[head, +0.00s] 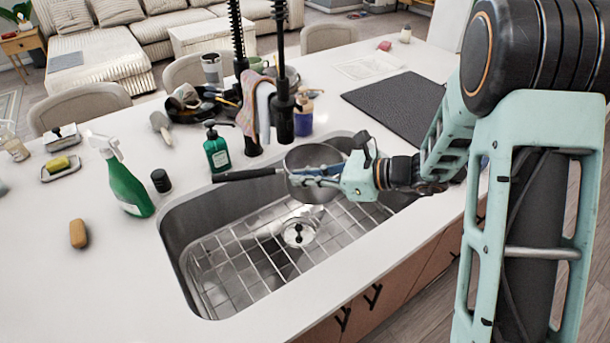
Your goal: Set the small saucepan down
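The small saucepan (302,157) is a grey metal pan with a long black handle (248,174) pointing left. It shows over the back right part of the sink (192,232), with the handle's end near the sink's back rim. The exact contact is small and partly hidden. I cannot tell whether the pan touches anything below.
A wire rack (245,262) lines the sink. A spray bottle (126,186) and sponge (78,234) are left. A dark mat (400,105) lies bare at back right.

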